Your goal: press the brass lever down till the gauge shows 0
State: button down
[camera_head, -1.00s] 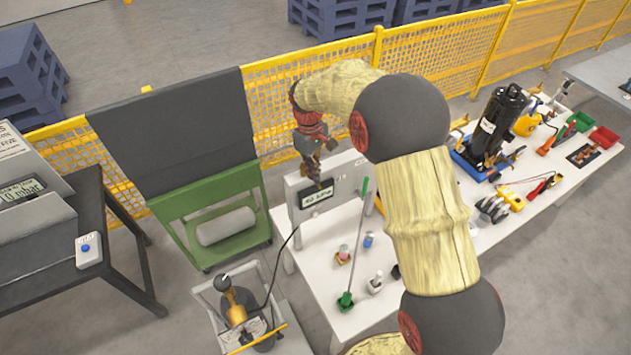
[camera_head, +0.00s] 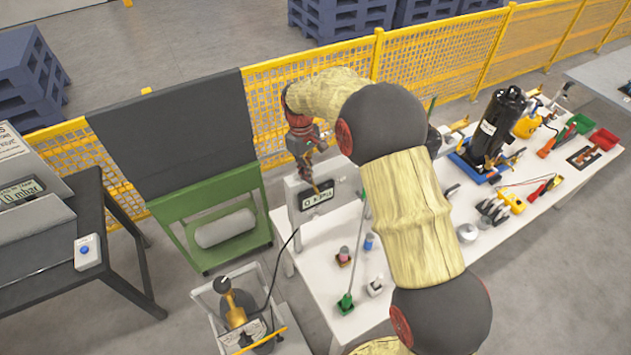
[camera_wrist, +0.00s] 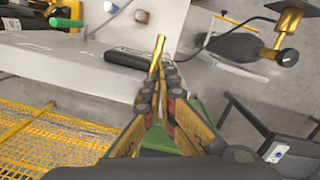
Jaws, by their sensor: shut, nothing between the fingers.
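The gauge (camera_head: 317,197) is a dark-framed display on the front of a grey box. In the head view it appears to read 0, with a blurred unit after it. The brass lever (camera_wrist: 157,54) is a thin rod at my fingertips in the wrist view. My gripper (camera_wrist: 164,78) is shut, its fingertips close together at the rod's near end, with nothing held between them. I cannot tell whether they touch it. In the head view my gripper (camera_head: 311,182) is just above the gauge, and the lever is hard to separate from the fingers.
A white table (camera_head: 327,275) carries the grey box, a green-handled rod (camera_head: 346,300) and small fittings. A black cylinder (camera_head: 495,125) stands farther right. A trolley with a brass-topped vessel (camera_head: 236,316) is at the front left. Yellow mesh fencing (camera_head: 410,85) runs behind.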

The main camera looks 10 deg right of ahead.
jog(key=shift+d, duration=0.1)
notch_tip(320, 180, up, 12)
jog(key=a, duration=0.1)
jog(key=shift+w, duration=0.45)
jog(key=shift+w, duration=0.1)
dwell(0.4)
jog(key=s+d+f+m+t+b, duration=0.2)
jog(key=s+d+f+b, duration=0.3)
jog(key=s+b, duration=0.4)
jog(key=s+d+f+m+t+b, duration=0.2)
jog(key=s+d+f+b, duration=0.3)
jog(key=s+b, duration=0.5)
jog(key=s+d+f+m+t+b, duration=0.2)
jog(key=s+d+f+m+b, duration=0.2)
jog(key=s, duration=1.4)
notch_tip(320, 180, down, 4)
jog(key=d+b, duration=0.1)
jog(key=b, duration=0.5)
jog(key=shift+d+r+t+y, duration=0.2)
jog(key=shift+t+y, duration=0.1)
jog(key=shift+y, duration=0.1)
